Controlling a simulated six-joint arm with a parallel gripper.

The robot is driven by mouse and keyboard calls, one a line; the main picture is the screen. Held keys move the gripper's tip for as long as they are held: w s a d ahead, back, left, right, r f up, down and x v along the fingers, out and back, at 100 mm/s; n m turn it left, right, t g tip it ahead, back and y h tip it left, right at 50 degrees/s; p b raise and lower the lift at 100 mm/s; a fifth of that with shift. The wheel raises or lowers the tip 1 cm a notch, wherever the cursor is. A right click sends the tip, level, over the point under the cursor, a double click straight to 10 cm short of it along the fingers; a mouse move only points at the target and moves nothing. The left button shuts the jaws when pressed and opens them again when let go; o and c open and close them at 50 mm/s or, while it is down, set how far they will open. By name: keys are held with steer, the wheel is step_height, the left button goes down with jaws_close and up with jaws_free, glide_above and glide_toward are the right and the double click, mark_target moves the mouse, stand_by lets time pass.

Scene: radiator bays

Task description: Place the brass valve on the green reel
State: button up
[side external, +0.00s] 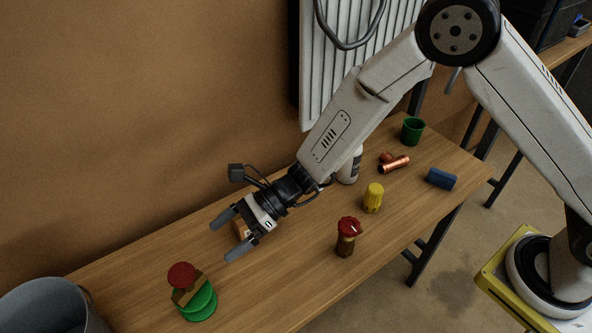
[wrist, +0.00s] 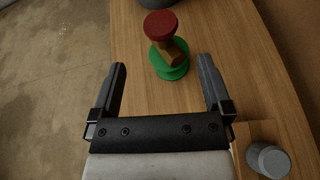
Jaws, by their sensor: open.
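A brass valve with a red handwheel (side external: 181,275) rests on the green reel (side external: 200,307) at the front left of the bench. Its body looks tilted or lying across the reel's top. The wrist view shows the same valve (wrist: 160,25) on the reel (wrist: 172,72), ahead between my fingers. My gripper (side external: 224,239) is open and empty, above the bench and apart from the valve and reel, up and to their right. A second brass valve with a red handwheel (side external: 347,238) stands upright on the bench to the right.
A wooden block with a grey knob (wrist: 268,159) is beside my gripper, partly hidden in the side view. A yellow piece (side external: 373,198), copper fitting (side external: 396,165), blue block (side external: 441,179), green cup (side external: 412,131) and white bottle (side external: 350,168) stand rightward. A grey bucket (side external: 45,308) is far left.

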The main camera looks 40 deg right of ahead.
steer(key=shift+v, duration=0.75)
steer(key=s+d+r+n+h, duration=0.1)
steer(key=s+d+n+h, duration=0.2)
steer(key=d+n, duration=0.3)
steer(key=s+d+r+n+t+h, duration=0.1)
steer(key=s+d+n+h, duration=0.3)
steer(key=d, duration=1.2)
steer(key=s+d+r+n+h, duration=0.2)
steer(key=d+n+h, duration=0.4)
steer(key=d+n, duration=0.3)
steer(key=s+d, duration=0.1)
steer(key=d, duration=0.1)
steer(key=shift+s+d+r+n+t+h, duration=0.25)
steer(key=shift+s+r+n+t+h, duration=0.05)
steer(key=shift+r+n, duration=0.1)
